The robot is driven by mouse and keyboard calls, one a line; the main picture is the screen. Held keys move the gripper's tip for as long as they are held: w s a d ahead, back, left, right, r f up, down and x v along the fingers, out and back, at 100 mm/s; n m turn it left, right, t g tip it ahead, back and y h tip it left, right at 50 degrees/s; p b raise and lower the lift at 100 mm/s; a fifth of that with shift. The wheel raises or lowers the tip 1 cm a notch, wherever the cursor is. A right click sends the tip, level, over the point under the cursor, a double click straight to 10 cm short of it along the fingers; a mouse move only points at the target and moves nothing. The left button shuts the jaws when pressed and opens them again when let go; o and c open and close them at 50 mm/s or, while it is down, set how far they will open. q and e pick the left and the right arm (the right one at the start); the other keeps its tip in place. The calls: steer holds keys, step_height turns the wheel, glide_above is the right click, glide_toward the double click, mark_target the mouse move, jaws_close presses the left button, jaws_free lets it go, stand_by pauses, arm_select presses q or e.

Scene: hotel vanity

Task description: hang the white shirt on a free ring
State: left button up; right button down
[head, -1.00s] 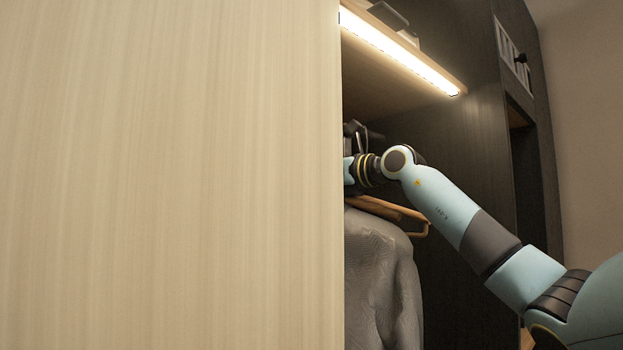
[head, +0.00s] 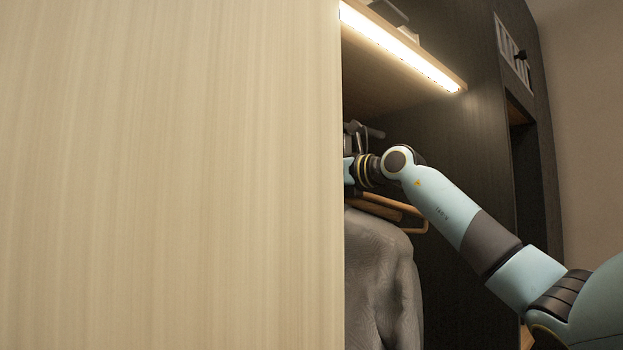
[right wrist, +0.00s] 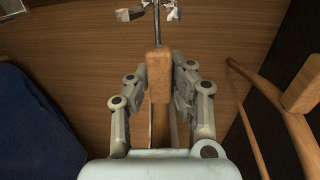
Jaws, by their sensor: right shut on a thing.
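In the right wrist view my right gripper (right wrist: 158,82) is shut on the wooden neck of a hanger (right wrist: 158,62). The hanger's metal hook (right wrist: 157,22) rises to pale fittings (right wrist: 172,10) at the top edge; I cannot tell whether it sits in a ring. The white shirt cannot be made out for certain in either view. In the head view my right arm reaches into the wardrobe, and its gripper is hidden behind the pale panel. My left gripper is not in view.
A grey garment (head: 382,280) hangs below a wooden hanger (head: 408,214) beside my right wrist. A blue garment (right wrist: 35,125) is at the left of the wrist view, another wooden hanger (right wrist: 300,92) at the right.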

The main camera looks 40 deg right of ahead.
steer(key=c, duration=1.1)
jaws_free()
steer(key=shift+c, duration=0.2)
steer(key=shift+f, duration=0.1)
steer(key=v, duration=0.6)
steer(key=shift+s+d, duration=0.25)
steer(key=shift+s+a, duration=0.15)
steer(key=shift+s, duration=0.3)
